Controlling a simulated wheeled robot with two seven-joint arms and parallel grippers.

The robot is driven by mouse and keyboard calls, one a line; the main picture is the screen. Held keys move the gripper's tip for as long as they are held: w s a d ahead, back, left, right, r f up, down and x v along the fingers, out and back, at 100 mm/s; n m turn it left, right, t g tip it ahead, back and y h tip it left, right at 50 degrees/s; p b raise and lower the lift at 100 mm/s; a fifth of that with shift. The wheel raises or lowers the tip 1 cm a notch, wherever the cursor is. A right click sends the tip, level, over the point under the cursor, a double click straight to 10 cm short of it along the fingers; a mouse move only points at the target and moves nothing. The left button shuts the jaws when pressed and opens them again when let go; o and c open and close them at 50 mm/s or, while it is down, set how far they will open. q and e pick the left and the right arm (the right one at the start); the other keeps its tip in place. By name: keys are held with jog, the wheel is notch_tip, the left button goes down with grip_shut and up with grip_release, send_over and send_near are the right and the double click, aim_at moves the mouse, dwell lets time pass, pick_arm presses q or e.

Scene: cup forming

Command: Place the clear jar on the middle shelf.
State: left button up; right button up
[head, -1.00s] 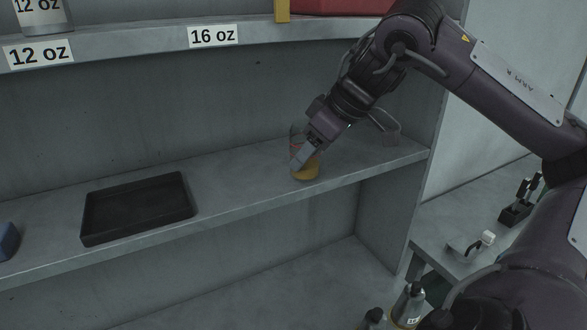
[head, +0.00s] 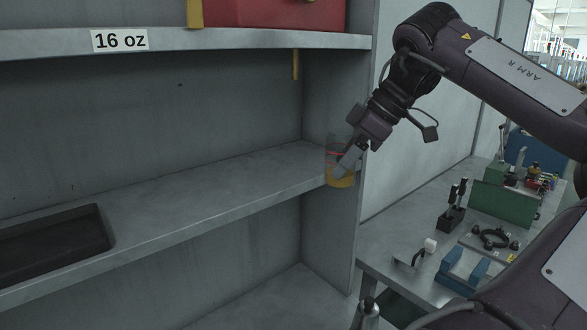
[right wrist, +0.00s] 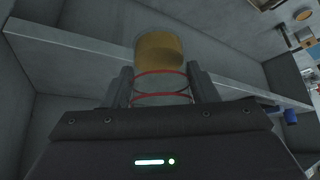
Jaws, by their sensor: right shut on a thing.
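The clear jar (head: 341,180) has amber contents in its lower part and red lines around it. My right gripper (head: 347,159) is shut on it, tilted down from the upper right. In the head view the jar overlaps the right end of the middle shelf (head: 225,193) and the side panel; I cannot tell its gap to the shelf. In the right wrist view the jar (right wrist: 160,52) sits between both fingers (right wrist: 161,84), amber end away from the palm, with a shelf edge behind. My left gripper is not in view.
A black tray (head: 65,240) lies on the middle shelf at the left; the shelf between it and the jar is bare. The upper shelf, labelled 16 oz (head: 120,40), holds a red box (head: 275,12). A workbench (head: 385,245) with tools stands at the right.

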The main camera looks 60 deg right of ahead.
jog(key=s+d, duration=0.5)
jog(key=d, duration=0.4)
jog(key=p, duration=0.4)
send_near(299, 171)
jog(key=shift+w+a+f, duration=0.2)
jog(key=shift+w+f, duration=0.25)
jog(key=shift+w, duration=0.15)
jog(key=w+p, duration=0.1)
jog(key=w, duration=0.1)
jog(key=w+a+p, duration=0.1)
jog(key=w, duration=0.1)
jog(key=shift+w+a+r, duration=0.1)
jog(key=shift+w, duration=0.05)
jog(key=shift+w+f, duration=0.1)
jog(key=shift+f, duration=0.75)
jog(key=shift+s, duration=0.2)
jog(key=shift+f, duration=0.15)
